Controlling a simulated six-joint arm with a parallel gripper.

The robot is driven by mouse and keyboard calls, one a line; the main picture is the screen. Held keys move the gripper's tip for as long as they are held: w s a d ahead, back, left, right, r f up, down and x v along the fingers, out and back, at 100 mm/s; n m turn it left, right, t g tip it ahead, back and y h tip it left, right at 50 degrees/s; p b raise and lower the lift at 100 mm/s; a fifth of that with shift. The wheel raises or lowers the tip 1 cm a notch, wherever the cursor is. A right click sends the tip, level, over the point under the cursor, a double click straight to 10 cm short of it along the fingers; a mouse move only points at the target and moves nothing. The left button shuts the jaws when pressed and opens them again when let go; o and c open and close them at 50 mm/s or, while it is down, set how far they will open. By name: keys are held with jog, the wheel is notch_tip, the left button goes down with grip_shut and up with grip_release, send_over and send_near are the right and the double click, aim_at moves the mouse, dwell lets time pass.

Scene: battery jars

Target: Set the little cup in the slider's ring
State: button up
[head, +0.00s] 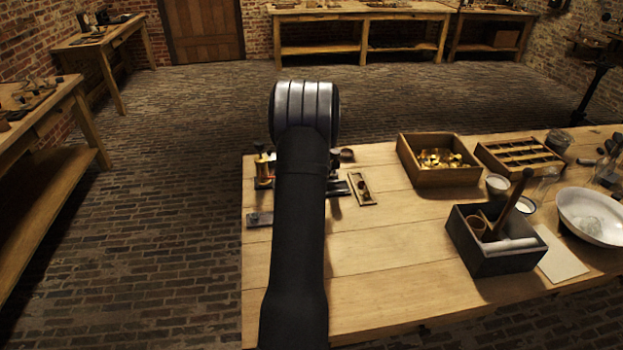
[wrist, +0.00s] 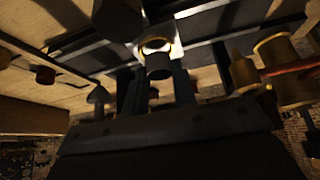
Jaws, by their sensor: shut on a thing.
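My gripper (wrist: 158,82) shows in the wrist view with its two dark fingers pointing up the picture. It is shut on the little cup (wrist: 158,66), a small dark grey cup between the fingertips. A bright gold-lit rim shows just beyond the cup; I cannot tell whether it belongs to the cup or to a ring behind it. Dark rails or bars cross the bench behind the cup, and I cannot make out the slider's ring for certain. In the head view my arm hides the gripper, the cup and most of the apparatus.
Brass cylinders (wrist: 280,62) stand close at the right in the wrist view, and a dark cylinder (wrist: 118,16) stands above. In the head view, a wooden plate (head: 362,188), a box of brass pieces (head: 440,176) and a dark tool box (head: 492,258) are on the bench. The front middle is clear.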

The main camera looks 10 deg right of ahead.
jog(key=shift+r, duration=0.3)
jog(key=shift+r, duration=0.4)
jog(key=shift+f, duration=1.25)
dwell(0.6)
jog(key=o, duration=0.7)
jog(key=shift+c, duration=0.2)
jog(key=v, duration=1.1)
dwell(0.4)
